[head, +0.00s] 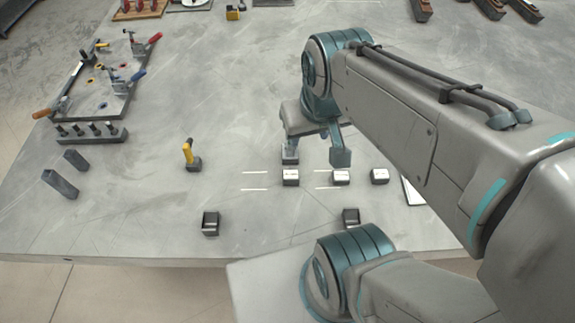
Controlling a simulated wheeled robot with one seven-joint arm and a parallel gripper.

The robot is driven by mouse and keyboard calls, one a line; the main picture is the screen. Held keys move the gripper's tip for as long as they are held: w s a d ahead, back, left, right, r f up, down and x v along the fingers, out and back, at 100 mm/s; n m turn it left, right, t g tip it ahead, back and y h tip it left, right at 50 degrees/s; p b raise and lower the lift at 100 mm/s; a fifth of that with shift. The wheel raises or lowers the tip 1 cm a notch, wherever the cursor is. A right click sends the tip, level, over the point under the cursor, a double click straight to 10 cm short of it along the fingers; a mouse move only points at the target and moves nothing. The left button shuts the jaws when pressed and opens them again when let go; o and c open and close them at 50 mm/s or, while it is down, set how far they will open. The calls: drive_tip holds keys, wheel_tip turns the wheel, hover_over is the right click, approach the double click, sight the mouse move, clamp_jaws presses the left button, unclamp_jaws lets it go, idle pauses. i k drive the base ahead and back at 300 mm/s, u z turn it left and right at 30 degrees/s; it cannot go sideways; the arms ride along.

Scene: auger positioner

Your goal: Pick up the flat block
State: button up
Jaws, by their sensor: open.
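Three small dark blocks with pale tops stand in a row on the grey table: a left block (290,178), a middle block (341,178) and a right block (379,176). I cannot tell for sure which one is the flat block. My gripper (315,158) points down just behind the left and middle blocks in the head view, its fingers spread apart. Nothing shows between the fingers. The gap between the fingertips and the table is hard to judge.
White lines mark the table (140,215) near the blocks. Two dark open holders (210,223) (351,217) sit near the front edge. A yellow-handled tool (190,155) stands to the left. A tool board (105,80) and a peg rack (92,133) lie farther left.

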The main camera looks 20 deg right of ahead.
sight(290, 176)
drive_tip(key=z, duration=1.75)
drive_tip(key=k, duration=0.8)
drive_tip(key=u, duration=0.7)
drive_tip(key=i, duration=0.5)
